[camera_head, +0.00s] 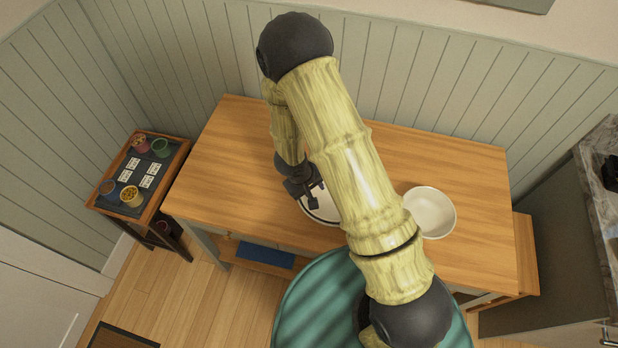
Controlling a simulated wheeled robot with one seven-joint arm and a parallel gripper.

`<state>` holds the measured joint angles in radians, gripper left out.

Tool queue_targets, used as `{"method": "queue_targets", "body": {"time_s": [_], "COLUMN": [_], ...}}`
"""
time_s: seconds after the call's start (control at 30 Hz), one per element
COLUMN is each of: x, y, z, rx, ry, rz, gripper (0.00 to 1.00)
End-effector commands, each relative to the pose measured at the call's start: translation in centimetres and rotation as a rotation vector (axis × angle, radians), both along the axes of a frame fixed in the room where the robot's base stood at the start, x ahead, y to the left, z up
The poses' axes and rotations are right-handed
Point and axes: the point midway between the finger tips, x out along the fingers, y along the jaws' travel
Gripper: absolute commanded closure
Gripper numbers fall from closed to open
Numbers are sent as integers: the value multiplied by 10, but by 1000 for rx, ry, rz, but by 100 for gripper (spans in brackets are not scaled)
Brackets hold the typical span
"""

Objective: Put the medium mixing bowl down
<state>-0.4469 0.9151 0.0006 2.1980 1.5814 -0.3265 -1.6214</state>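A white bowl (322,213) is at the front middle of the wooden table, largely hidden behind my arm. My gripper (309,197) is right at this bowl's upper left edge, pointing down, and its fingers overlap the rim in the picture. I cannot tell whether they are closed on the rim, or whether the bowl touches the tabletop. A second white bowl (432,211) stands upright and empty on the table to the right of my arm. The view does not make clear which of the two is the medium mixing bowl.
The wooden table (230,150) is bare at left, at the back and at far right. A small side stand (120,206) with small bowls and cards is to the left. Panelled walls stand behind.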

Motion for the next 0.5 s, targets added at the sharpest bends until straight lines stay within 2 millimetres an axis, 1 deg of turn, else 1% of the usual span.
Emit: {"method": "queue_targets", "body": {"time_s": [0.03,0.2,0.33,0.5], "x": [-1,-6,-9,-10], "y": [2,9,14,15], "z": [15,43,55,58], "rx": [2,2,1,-1], "ry": [-2,-1,0,3], "rz": [-2,-8,-6,-6], "gripper": [73,73,73,73]}}
